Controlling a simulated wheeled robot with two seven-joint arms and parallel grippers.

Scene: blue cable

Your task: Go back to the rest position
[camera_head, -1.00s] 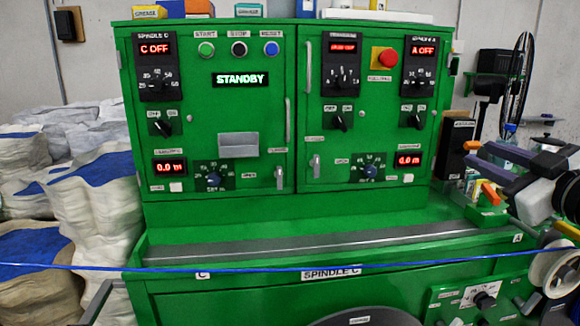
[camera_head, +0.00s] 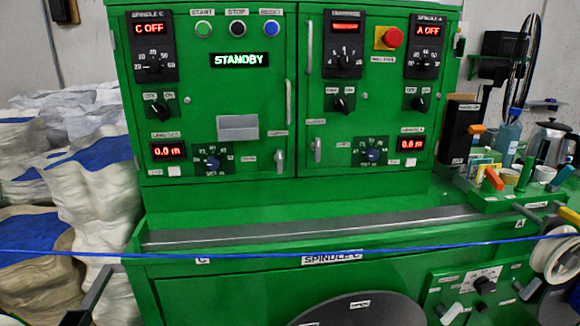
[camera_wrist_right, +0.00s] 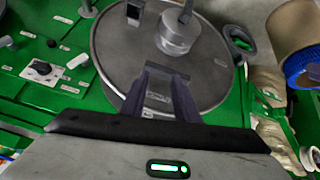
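The blue cable (camera_head: 420,250) runs across the front of the green machine (camera_head: 225,275) from left edge to right edge in the head view. At the right it meets a white spool (camera_head: 556,262). Behind the fingers is a large grey disc (camera_wrist_right: 120,45) with a metal hub (camera_wrist_right: 178,35). My right gripper is out of the head view. My left gripper is not in view.
The display (camera_head: 239,60) reads STANDBY. A green tray of small items (camera_head: 500,200), a blue bottle (camera_head: 509,138) and a kettle (camera_head: 550,142) stand at the right. White sacks (camera_head: 95,190) stand at the left. A brown spool with a blue end (camera_wrist_right: 300,35) shows in the wrist view.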

